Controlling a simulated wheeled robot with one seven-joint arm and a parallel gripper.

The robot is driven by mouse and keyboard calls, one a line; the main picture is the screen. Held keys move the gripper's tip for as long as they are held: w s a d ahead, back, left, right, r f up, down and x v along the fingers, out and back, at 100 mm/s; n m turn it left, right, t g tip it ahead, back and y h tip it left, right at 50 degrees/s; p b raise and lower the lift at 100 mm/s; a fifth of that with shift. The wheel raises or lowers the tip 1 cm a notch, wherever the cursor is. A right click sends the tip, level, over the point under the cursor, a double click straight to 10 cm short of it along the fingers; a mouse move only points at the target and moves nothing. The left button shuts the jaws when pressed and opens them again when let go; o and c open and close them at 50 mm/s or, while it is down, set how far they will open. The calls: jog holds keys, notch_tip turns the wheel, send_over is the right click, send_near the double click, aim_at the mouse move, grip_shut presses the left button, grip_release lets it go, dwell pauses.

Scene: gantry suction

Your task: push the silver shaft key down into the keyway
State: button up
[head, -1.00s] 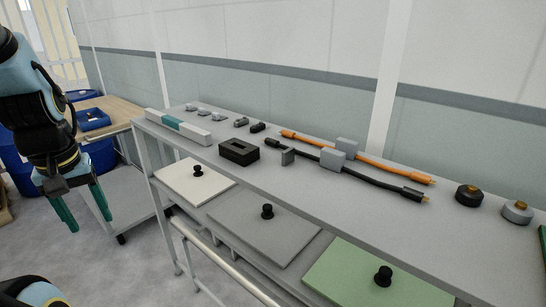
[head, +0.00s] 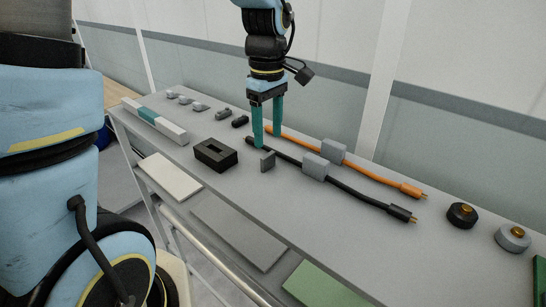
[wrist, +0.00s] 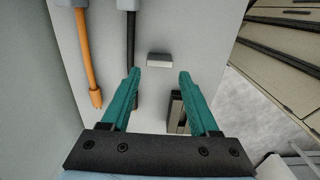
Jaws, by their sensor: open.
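My gripper (head: 266,142) is open and empty, pointing down over the shelf top beside the black cable end. A black block (head: 216,155) with a slot in its top lies to its left; the slot may be the keyway. A small grey upright plate (head: 267,160) stands just in front of the fingers. In the wrist view, the plate (wrist: 159,60) shows beyond the fingertips and the block (wrist: 176,112) is partly hidden by the right finger. Several small silver-grey pieces (head: 199,106) lie at the back left. I cannot tell for sure which piece is the silver shaft key.
An orange cable (head: 380,178) and a black cable (head: 355,194) run right through grey blocks. Two round knobs (head: 461,215) stand at the right. Dark small pieces (head: 240,121) and a white bar with a teal middle (head: 172,131) lie left.

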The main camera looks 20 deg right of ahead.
aim_at(268, 155)
jog(key=shift+f+p, duration=1.15)
jog(key=shift+f, duration=2.3)
jog(key=shift+w, duration=0.1)
grip_shut()
